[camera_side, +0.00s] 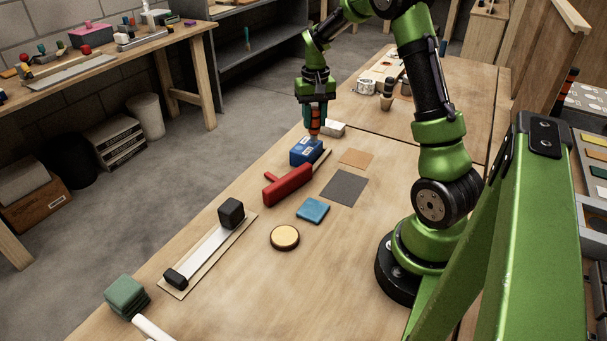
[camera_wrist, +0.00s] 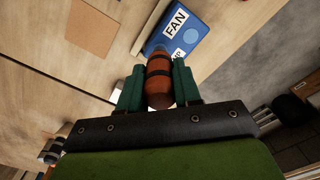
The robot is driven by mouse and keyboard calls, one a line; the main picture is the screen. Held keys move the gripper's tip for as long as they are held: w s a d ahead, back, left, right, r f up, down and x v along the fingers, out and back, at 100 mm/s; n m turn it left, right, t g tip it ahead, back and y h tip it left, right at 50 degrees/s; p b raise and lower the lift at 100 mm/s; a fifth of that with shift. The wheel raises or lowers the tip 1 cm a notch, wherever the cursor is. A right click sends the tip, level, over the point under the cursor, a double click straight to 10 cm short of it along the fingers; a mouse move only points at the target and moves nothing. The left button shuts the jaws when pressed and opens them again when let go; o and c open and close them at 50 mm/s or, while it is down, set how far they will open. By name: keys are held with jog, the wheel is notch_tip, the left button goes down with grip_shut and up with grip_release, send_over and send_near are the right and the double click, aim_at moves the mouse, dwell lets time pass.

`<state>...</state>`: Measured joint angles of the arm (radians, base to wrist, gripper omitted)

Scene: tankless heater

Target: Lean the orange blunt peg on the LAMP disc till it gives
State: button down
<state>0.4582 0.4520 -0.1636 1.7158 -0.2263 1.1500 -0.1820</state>
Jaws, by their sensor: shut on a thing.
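My gripper (camera_side: 315,112) is above the blue box (camera_side: 306,151) in the side view, pointing down. In the wrist view, its green fingers (camera_wrist: 158,84) are shut on the orange peg (camera_wrist: 159,72), which has dark bands. The blue box (camera_wrist: 196,22) shows a white FAN label and a pale disc (camera_wrist: 191,36) beside it. The end of a second label, reading like LAMP, shows next to the peg's tip. The LAMP disc is mostly or wholly hidden behind the peg. I cannot tell whether the tip touches it.
A red block-like tool (camera_side: 288,185) lies just in front of the box, and a white box (camera_side: 333,129) stands behind it. A dark grey mat (camera_side: 343,187), an orange mat (camera_side: 356,158) and a blue pad (camera_side: 313,210) lie flat nearby. The floor drops off left of the bench.

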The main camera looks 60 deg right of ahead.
jog(key=shift+f, duration=0.55)
dwell(1.1)
jog(key=shift+r, duration=3.55)
jog(key=shift+a, duration=0.1)
